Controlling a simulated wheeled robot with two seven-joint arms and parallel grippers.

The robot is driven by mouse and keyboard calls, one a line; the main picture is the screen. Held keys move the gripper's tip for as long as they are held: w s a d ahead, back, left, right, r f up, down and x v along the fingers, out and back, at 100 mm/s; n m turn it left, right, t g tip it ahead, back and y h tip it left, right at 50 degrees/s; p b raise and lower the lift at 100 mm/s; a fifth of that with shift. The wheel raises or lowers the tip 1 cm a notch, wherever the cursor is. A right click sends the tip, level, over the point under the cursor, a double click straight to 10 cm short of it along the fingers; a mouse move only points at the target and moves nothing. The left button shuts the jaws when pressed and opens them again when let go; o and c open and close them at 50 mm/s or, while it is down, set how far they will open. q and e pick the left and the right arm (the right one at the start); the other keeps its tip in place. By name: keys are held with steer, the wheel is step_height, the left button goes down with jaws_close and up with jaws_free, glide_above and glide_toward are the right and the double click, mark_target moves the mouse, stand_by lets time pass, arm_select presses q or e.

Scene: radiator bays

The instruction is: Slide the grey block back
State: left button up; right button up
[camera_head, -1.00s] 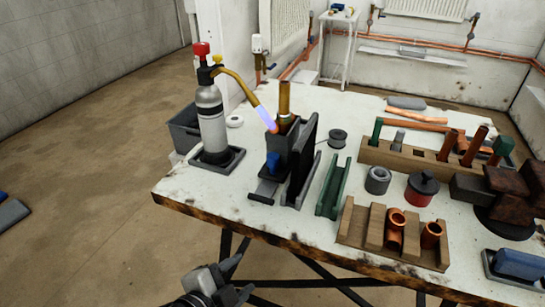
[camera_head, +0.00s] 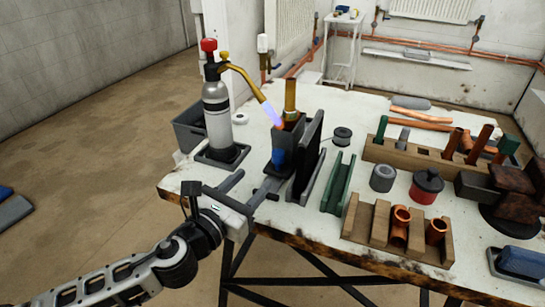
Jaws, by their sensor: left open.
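The dark grey block (camera_head: 291,135) stands on a short slide at the table's front left, with a blue knob (camera_head: 277,158) on its near side. A brass tube (camera_head: 290,97) rises upright from it. A torch (camera_head: 218,115) stands to its left, its purple flame (camera_head: 272,113) at the block's top by the tube. My left gripper (camera_head: 248,189) is open and empty at the table's front edge, just short of the blue knob and low by the slide's near end, fingers pointing at the block. The slide's near end is partly hidden. My right gripper is not in view.
A black upright plate (camera_head: 309,150) stands close right of the block, then a green channel (camera_head: 338,183). A wooden rack with copper pieces (camera_head: 381,222) stands at the front right. A grey bin (camera_head: 188,130) is behind the torch.

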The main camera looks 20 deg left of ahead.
mark_target(275, 158)
arm_select(q)
steer(key=w, duration=0.3)
steer(key=w+d, duration=0.1)
steer(key=w, duration=0.5)
steer(key=shift+d, duration=0.4)
